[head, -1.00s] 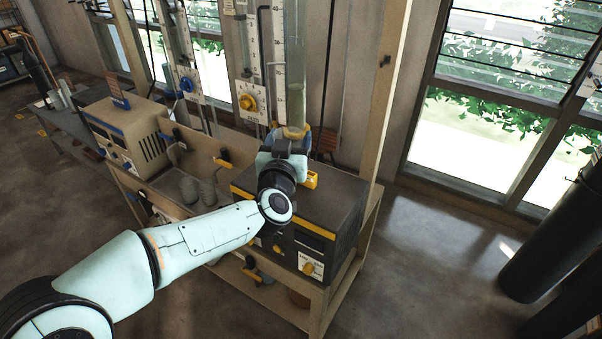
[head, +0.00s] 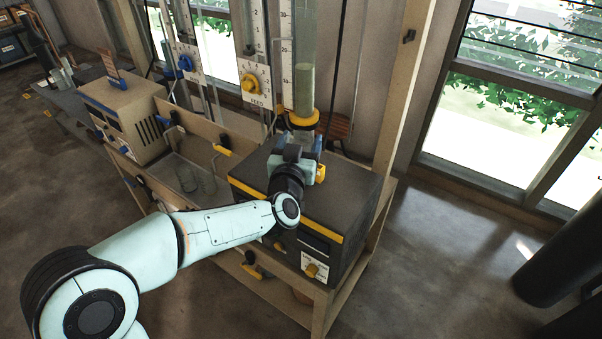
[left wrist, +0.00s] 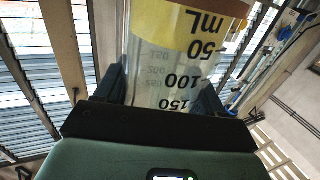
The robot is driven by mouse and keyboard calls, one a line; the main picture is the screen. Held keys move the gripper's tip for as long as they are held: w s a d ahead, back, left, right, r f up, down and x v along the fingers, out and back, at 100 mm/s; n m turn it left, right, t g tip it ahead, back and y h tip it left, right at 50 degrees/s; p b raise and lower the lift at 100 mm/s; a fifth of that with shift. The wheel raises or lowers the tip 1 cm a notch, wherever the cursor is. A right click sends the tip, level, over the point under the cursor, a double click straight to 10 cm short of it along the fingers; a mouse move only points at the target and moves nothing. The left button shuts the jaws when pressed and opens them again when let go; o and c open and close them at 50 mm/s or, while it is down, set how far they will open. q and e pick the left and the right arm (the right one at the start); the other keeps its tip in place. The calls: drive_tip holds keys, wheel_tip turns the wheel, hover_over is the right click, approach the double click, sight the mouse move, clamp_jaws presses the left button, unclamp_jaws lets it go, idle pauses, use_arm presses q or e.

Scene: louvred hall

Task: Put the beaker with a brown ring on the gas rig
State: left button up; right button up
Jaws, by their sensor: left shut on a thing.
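My left gripper (head: 299,150) is shut on a clear beaker (left wrist: 165,75), which fills the middle of the left wrist view. Dark printed marks, 50 mL, 100 and 150, appear upside down there. A yellow band (left wrist: 185,40) crosses it, with a brown part (left wrist: 232,8) at the top edge of the picture. In the head view the beaker is mostly hidden by the gripper. The gripper is over the back of a black box on the wooden rig (head: 325,310), just in front of a tall glass tube (head: 304,85) with a yellow collar. My right gripper is not in view.
The black box (head: 345,190) has yellow trim and a knob. Scales and valve dials (head: 254,83) stand behind.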

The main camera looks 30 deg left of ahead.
use_arm(q)
wheel_tip(320, 180, down, 3)
drive_tip(key=shift+w+r, duration=0.15)
drive_tip(key=shift+f+b, duration=0.5)
drive_tip(key=shift+f, duration=1.7)
drive_tip(key=shift+f, duration=0.1)
drive_tip(key=o, duration=0.8)
drive_tip(key=shift+f, duration=0.1)
drive_tip(key=o, duration=0.4)
